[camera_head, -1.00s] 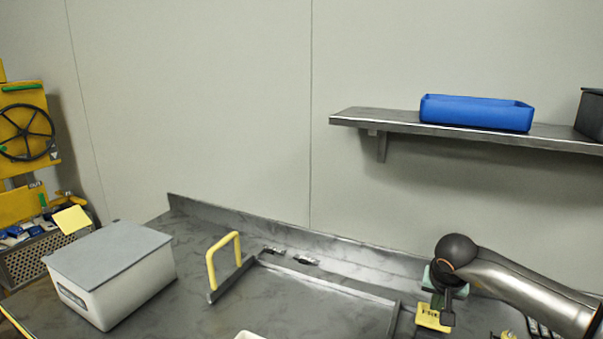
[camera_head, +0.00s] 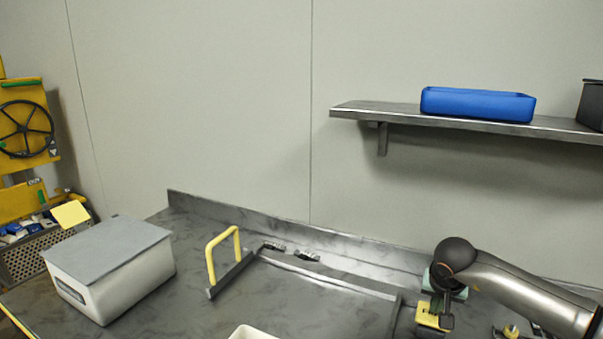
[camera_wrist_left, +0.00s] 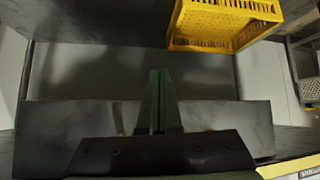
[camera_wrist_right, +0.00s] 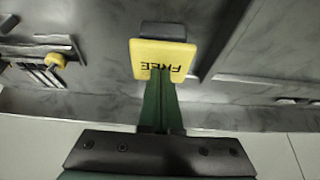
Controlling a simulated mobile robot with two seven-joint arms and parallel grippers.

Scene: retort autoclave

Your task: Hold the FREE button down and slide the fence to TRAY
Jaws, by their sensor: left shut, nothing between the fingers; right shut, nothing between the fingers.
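The fence (camera_head: 232,277) is a dark bar with a yellow upright handle (camera_head: 223,254) on the steel bench, left of the middle in the head view. The FREE button's yellow plate (camera_head: 431,316) is at the lower right, partly hidden by my right gripper (camera_head: 440,313). In the right wrist view the yellow FREE plate (camera_wrist_right: 161,60) has a dark block (camera_wrist_right: 163,31) at its far edge. My right gripper (camera_wrist_right: 160,75) is shut, its tips at the plate's lettered edge; contact is unclear. My left gripper (camera_wrist_left: 160,75) shows only in its wrist view, shut and empty, away from the fence.
A grey-lidded white box (camera_head: 110,270) stands on the bench left of the fence. A blue tray (camera_head: 478,104) sits on the wall shelf (camera_head: 350,112). A yellow crate (camera_wrist_left: 215,25) shows in the left wrist view. The bench between fence and plate is mostly clear.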

